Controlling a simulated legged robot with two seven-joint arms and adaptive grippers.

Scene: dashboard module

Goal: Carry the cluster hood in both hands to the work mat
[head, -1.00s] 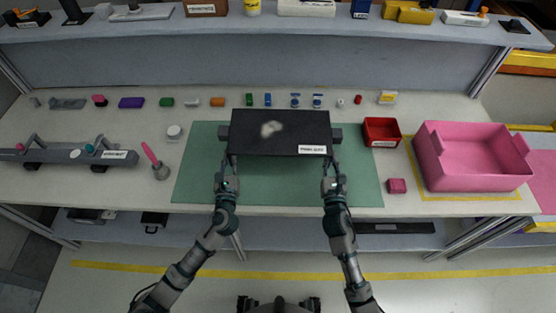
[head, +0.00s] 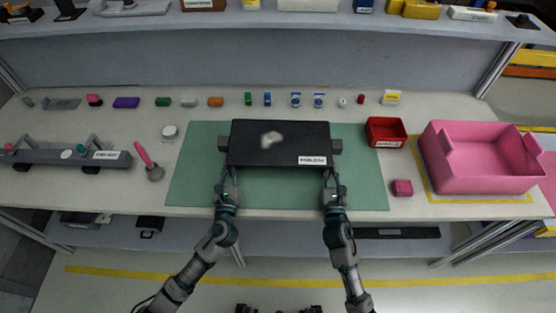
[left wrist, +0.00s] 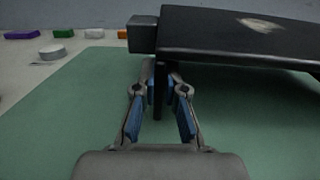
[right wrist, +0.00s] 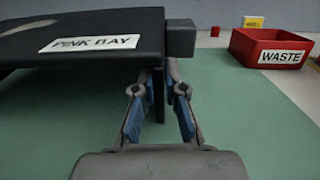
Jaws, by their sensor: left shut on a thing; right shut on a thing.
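The cluster hood (head: 285,150) is a black, broad, slightly curved cover with a pale smudge on top and a white label reading PINK BAY in the right wrist view (right wrist: 100,44). It is over the far half of the green work mat (head: 340,190); I cannot tell whether it touches the mat. My left gripper (head: 228,173) is shut on the hood's near left edge, with a thin flange between its blue pads in the left wrist view (left wrist: 160,85). My right gripper (head: 332,173) is shut on the near right edge. The hood looks roughly level.
A large pink crate (head: 480,160) is further right. A pink-handled brush (head: 149,163) and grey bar fixture (head: 60,154) lie left. Several small parts line the back.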

